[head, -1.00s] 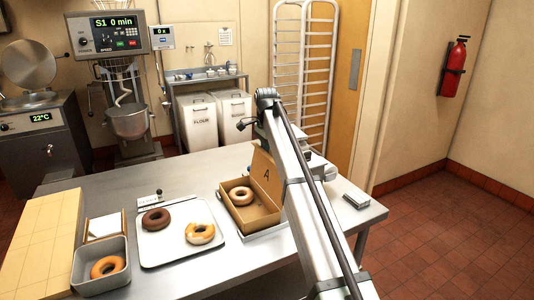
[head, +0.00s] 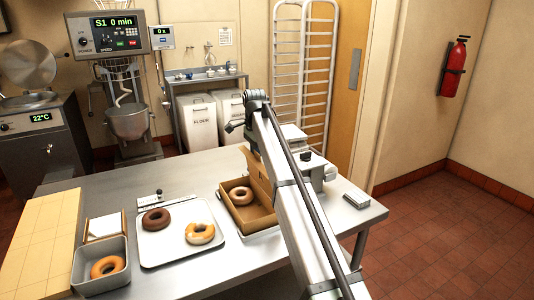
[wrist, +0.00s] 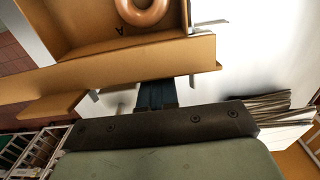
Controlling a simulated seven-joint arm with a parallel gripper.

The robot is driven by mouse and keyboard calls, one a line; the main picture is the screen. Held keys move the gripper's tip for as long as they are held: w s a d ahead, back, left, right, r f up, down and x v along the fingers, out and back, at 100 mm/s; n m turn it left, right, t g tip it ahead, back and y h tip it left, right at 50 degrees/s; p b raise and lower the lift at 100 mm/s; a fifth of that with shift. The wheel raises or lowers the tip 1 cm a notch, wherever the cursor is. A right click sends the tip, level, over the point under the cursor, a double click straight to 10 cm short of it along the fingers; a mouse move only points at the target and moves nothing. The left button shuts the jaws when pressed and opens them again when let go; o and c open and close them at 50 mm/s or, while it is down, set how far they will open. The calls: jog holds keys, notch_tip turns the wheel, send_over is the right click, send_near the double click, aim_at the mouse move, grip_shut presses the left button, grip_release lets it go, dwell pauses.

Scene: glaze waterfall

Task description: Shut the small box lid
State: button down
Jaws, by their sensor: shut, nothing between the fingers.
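The small cardboard box (head: 243,222) stands on the steel table with a ring doughnut (head: 241,195) inside. Its lid (head: 258,172) stands open at the back, partly hidden by my arm in the head view. In the wrist view the lid (wrist: 110,79) runs across as a brown strip, with the doughnut (wrist: 146,11) beyond it. My gripper (wrist: 156,92) is shut and empty, its dark fingers close to the lid's edge; I cannot tell whether they touch. In the head view my arm hides the fingers.
A white tray (head: 185,250) with two doughnuts lies left of the box. A grey bin (head: 88,276) with another doughnut is at the front left. A small metal block (head: 356,201) lies near the table's right edge. The table behind the tray is mostly clear.

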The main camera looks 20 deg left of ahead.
aim_at(245, 151)
jog(key=shift+s+a, duration=1.3)
jog(key=shift+a, duration=0.05)
jog(key=shift+r, duration=0.15)
jog(key=shift+r, duration=2.9)
